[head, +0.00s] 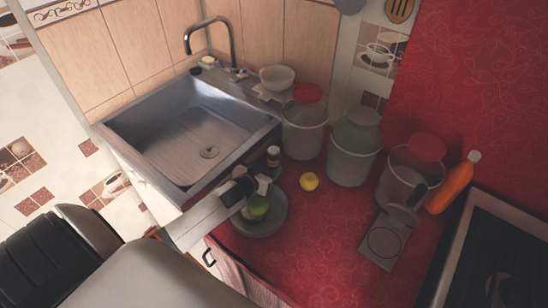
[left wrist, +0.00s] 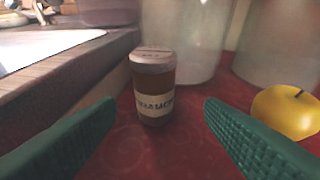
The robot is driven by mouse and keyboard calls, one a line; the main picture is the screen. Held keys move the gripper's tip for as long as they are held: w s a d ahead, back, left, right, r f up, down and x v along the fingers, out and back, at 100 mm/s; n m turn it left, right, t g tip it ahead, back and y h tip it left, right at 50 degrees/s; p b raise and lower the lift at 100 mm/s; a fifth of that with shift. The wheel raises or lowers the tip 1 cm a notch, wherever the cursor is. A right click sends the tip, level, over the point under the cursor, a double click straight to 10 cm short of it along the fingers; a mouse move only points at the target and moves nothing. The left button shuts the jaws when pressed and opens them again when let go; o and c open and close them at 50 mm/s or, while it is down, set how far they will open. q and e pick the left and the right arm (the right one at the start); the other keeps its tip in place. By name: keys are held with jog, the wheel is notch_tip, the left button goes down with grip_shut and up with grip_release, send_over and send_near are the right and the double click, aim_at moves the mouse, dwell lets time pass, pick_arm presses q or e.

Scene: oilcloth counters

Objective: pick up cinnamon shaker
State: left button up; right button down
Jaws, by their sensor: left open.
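The cinnamon shaker is a small brown jar with a pale label and a grey lid (left wrist: 153,90). It stands upright on the red counter, and in the head view the small jar (head: 273,155) is beside the sink's right edge. The label's wording is hard to read. My right gripper is not in view.
A yellow apple (head: 309,181) sits to the jar's right. Clear containers (head: 303,138) stand behind. The sink (head: 190,135) edges the left side.

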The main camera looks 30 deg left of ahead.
aim_at(271, 162)
pick_arm(q)
jog(key=x, duration=0.5)
jog(key=shift+a, duration=0.3)
jog(key=shift+s, duration=0.1)
jog(key=c, duration=1.1)
